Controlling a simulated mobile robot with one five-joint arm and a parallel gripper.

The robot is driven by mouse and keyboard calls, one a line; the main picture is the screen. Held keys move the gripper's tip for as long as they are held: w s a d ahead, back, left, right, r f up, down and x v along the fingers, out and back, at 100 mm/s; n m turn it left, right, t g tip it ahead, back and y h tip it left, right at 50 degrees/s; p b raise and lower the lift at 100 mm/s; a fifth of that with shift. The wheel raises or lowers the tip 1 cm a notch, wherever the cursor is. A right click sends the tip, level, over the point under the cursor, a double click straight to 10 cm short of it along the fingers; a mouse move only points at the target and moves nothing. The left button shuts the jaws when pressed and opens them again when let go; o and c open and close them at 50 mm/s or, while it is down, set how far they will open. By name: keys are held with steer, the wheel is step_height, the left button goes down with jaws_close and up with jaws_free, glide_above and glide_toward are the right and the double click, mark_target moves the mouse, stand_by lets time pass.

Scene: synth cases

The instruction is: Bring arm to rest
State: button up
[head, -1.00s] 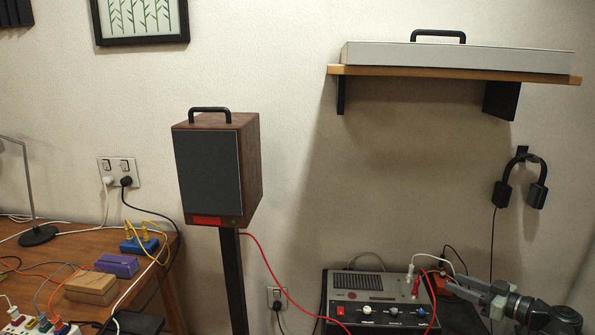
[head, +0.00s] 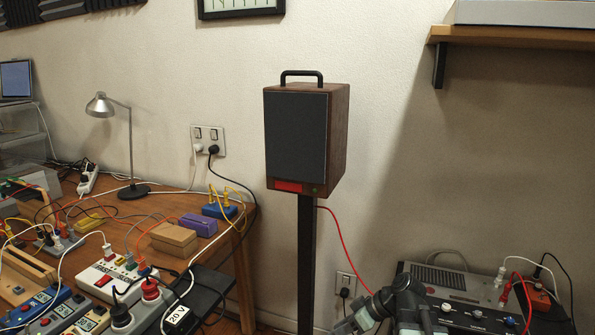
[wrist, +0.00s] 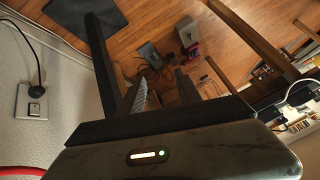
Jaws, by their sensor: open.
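My gripper (head: 352,318) is at the bottom of the head view, below and right of the dark speaker stand and in front of the left end of a grey amplifier box. My wrist shows just right of it. In the wrist view the gripper's two fingers (wrist: 160,88) stand apart, with nothing between them, so it is open and empty. The lower edge of the head view cuts off part of the arm.
A brown speaker (head: 297,130) stands on a black post (head: 305,235). The grey amplifier (head: 445,290) with plugged leads is at lower right. A wooden table (head: 165,205) crowded with power strips and cables fills the left. A red cable (head: 345,248) hangs near the post.

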steer(key=s+a+f+m+g+h+b, duration=0.1)
steer(key=s+a+f+m+g+h, duration=0.15)
steer(key=f, duration=0.25)
steer(key=s+d+f+m+h, duration=0.2)
steer(key=d+f+m+h, duration=0.1)
steer(key=d+m+h, duration=0.4)
step_height(320, 180, up, 31)
steer(key=m+y+p, duration=0.1)
steer(key=p, duration=2.9)
steer(key=shift+s+d+p, duration=0.15)
steer(key=shift+p, duration=0.2)
steer(key=shift+t, duration=0.25)
